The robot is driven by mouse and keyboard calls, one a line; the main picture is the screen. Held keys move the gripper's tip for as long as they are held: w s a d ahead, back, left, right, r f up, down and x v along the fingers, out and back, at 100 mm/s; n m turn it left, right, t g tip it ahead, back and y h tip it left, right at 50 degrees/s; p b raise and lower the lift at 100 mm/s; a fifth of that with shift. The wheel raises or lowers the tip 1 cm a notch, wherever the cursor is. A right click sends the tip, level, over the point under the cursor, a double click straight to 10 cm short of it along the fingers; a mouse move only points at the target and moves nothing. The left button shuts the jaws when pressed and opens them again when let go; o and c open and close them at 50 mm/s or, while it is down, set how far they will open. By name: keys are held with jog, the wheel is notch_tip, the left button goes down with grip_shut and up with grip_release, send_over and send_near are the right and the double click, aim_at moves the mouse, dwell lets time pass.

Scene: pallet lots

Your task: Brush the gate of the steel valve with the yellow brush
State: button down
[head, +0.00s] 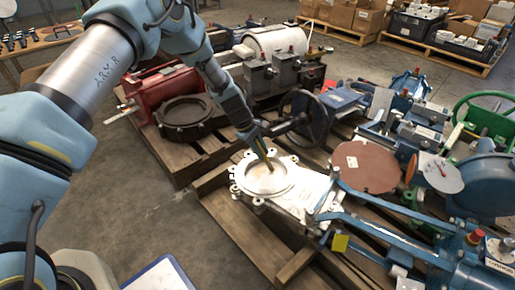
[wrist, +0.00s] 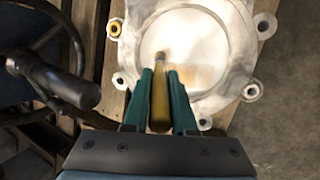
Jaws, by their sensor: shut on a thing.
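The steel valve (head: 308,192) lies flat on a wooden pallet, its round flanged opening facing up. Its pale gate (head: 260,181) shows inside the ring. In the wrist view the gate (wrist: 196,45) is a whitish disc with a faint brownish patch near the brush. My gripper (head: 264,153) is above the ring, shut on the yellow brush (wrist: 160,110). The brush (head: 269,164) points down over the gate; its tip is within the ring's outline. I cannot tell whether the tip touches the gate. The green fingers (wrist: 161,76) flank the brush and hide part of the ring.
A black handwheel (head: 303,118) stands close behind the valve. A red valve (head: 160,100) is on the pallet behind, and a brown disc (head: 365,167) and blue valves (head: 490,185) lie to the right. Bare concrete floor (head: 130,205) is free at the left.

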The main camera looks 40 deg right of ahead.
jog(key=shift+s+d+r, duration=0.1)
jog(key=shift+s, duration=0.4)
jog(key=shift+w+a, duration=0.2)
jog(key=shift+w, duration=1)
jog(key=shift+s+d+p, duration=0.2)
jog(key=shift+s+p, duration=0.15)
jog(key=shift+s, duration=0.8)
jog(key=s+a+p, duration=0.3)
jog(key=a+p, duration=0.3)
jog(key=a, duration=0.1)
jog(key=shift+a, duration=0.35)
dwell(4.0)
